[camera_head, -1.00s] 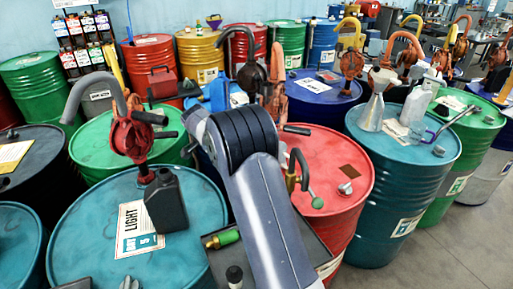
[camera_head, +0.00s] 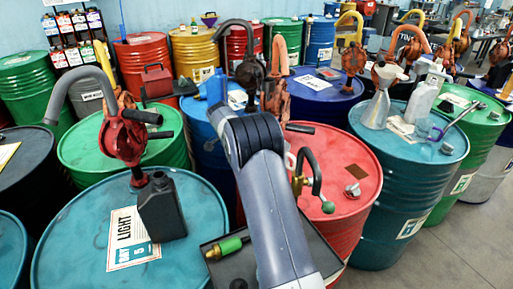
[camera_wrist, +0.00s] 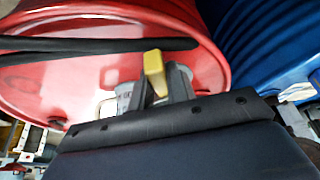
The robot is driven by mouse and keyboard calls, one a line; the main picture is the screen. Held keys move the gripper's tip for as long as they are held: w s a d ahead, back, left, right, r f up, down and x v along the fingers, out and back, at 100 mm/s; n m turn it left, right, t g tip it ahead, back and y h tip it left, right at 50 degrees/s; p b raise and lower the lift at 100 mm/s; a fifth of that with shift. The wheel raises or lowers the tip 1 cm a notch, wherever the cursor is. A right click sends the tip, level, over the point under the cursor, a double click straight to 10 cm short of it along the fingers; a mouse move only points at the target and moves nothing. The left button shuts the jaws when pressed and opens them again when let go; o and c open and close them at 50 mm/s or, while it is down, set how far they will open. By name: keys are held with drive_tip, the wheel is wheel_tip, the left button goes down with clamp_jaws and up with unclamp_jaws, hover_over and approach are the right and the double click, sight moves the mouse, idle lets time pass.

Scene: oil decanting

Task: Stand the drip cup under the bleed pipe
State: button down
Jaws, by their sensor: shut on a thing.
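In the wrist view my gripper (camera_wrist: 165,88) is shut on a yellow piece (camera_wrist: 153,68). A pale grey, cup-like shape (camera_wrist: 126,97) shows behind the fingers; I take it with the yellow piece to be the drip cup, mostly hidden. A red drum surface lies beyond it. A long black pipe (camera_wrist: 100,45) crosses that view beyond the cup. In the head view a dark bent pipe with a brass fitting (camera_head: 299,183) stands at the red drum's near side; it may be the bleed pipe. My arm hides the gripper and cup there.
The red drum (camera_head: 345,157) stands right of my arm, the teal "LIGHT" drum (camera_head: 85,235) left. A black jug (camera_head: 162,212) stands on the teal drum. A green-and-brass fitting (camera_head: 227,246) lies on a dark tray beside my arm. Bare floor (camera_head: 440,255) lies at the lower right.

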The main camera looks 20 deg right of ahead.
drive_tip(key=w+d, duration=0.1)
drive_tip(key=d, duration=0.1)
drive_tip(key=w+d+p, duration=0.1)
drive_tip(key=d, duration=0.1)
drive_tip(key=w+d+p, duration=0.1)
drive_tip(key=d, duration=0.2)
drive_tip(key=shift+d, duration=0.1)
drive_tip(key=shift+f+p, duration=0.5)
drive_tip(key=shift+f, duration=1.35)
drive_tip(key=c, duration=1.4)
unclamp_jaws()
drive_tip(key=shift+o, duration=0.2)
drive_tip(key=shift+r, duration=0.1)
drive_tip(key=b+v, duration=0.2)
drive_tip(key=v, duration=1)
drive_tip(key=shift+s, duration=0.1)
